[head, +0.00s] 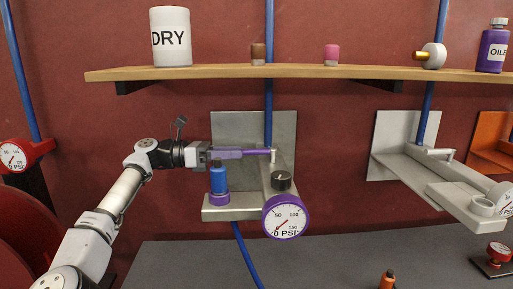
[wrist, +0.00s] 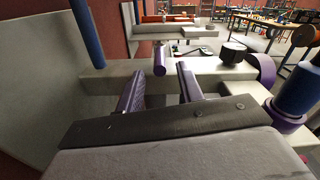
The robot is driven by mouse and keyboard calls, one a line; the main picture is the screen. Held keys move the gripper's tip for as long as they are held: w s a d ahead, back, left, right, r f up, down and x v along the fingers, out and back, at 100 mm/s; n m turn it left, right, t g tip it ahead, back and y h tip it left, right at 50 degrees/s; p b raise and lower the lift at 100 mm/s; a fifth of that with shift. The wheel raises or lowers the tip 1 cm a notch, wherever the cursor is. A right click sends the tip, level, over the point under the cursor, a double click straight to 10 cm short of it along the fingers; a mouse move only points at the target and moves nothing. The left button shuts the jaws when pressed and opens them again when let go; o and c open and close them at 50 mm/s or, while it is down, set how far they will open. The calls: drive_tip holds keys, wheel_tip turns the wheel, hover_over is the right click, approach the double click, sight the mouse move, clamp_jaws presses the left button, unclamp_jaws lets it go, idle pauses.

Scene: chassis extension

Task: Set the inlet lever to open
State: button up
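The inlet lever seems to be the purple rounded bar (wrist: 160,57) in the wrist view, standing just beyond my fingertips and between their lines. In the head view it blends with my purple fingers near a pale post (head: 273,157) on the grey unit (head: 238,212), so its exact angle is hard to tell. My gripper (head: 243,153) reaches in from the left, above the unit's arm. In the wrist view my gripper (wrist: 160,72) has its two purple fingers apart with nothing between them. I cannot see a clear touch on the lever.
A blue cylinder (head: 219,180) on a purple base stands just below my gripper. A black knob (head: 281,180) and purple-rimmed gauge (head: 284,216) sit right of it. A blue pipe (head: 269,110) runs down behind. A wooden shelf (head: 220,73) crosses above. Another grey unit (head: 440,180) is at right.

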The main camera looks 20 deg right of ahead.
sight(257, 152)
drive_tip(key=d+p, duration=0.1)
drive_tip(key=d, duration=0.2)
drive_tip(key=s+d, duration=0.1)
drive_tip(key=d, duration=0.2)
drive_tip(key=shift+s+d+p, duration=0.15)
drive_tip(key=shift+d+p, duration=0.1)
drive_tip(key=shift+p, duration=0.1)
clamp_jaws()
